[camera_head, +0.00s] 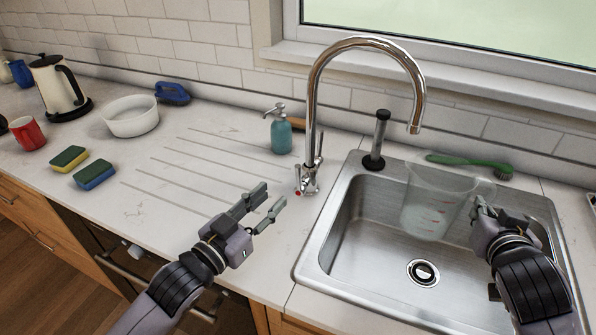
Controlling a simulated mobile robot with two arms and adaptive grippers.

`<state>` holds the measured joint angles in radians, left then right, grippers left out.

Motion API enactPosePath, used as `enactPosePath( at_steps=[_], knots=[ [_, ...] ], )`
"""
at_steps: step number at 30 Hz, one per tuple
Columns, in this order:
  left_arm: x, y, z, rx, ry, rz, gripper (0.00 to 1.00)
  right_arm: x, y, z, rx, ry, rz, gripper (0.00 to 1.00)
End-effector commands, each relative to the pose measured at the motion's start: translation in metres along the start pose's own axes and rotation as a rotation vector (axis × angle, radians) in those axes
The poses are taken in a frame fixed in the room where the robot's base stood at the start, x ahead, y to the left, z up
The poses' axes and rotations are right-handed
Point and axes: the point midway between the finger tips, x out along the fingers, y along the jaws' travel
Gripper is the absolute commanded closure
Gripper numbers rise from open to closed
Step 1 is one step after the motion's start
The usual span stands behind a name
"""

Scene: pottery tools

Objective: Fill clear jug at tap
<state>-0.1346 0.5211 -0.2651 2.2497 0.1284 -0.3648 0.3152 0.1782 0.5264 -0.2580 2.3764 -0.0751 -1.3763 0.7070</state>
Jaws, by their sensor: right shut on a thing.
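The clear jug (428,205), with red marks on its side, is held over the sink (337,235), below and near the tap's spout. My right gripper (478,208) is shut on the jug at its right side. The chrome tap (314,110) arches up from the counter left of the sink, with a lever and a red-marked handle (300,184) at its base. No water stream shows at the spout. My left gripper (262,205) is open and empty above the counter, left of and in front of the tap's base.
Sponges (94,174), a white bowl (131,117), a red mug (27,133) and a kettle (58,87) stand left. The grooved counter is clear.

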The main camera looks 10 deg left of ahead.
Motion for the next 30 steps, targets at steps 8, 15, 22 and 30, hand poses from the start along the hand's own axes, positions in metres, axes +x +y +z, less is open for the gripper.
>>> enactPosePath(
  at_steps=[8,15,22,30],
  knots=[
    [0.052,-0.001,-0.002,0.001,0.003,-0.002,0.69,0.000,0.000,-0.001,0.001,0.002,0.000,1.00],
    [0.094,-0.002,-0.001,0.001,0.000,-0.003,0.69,0.000,0.000,-0.001,0.001,0.002,0.000,1.00],
    [0.111,-0.002,0.000,0.001,-0.001,-0.002,0.69,0.000,0.000,-0.001,0.001,0.002,0.000,1.00],
    [0.112,-0.002,0.000,0.001,-0.002,-0.003,0.69,0.000,0.000,-0.001,0.001,0.002,0.000,1.00]
  ],
)
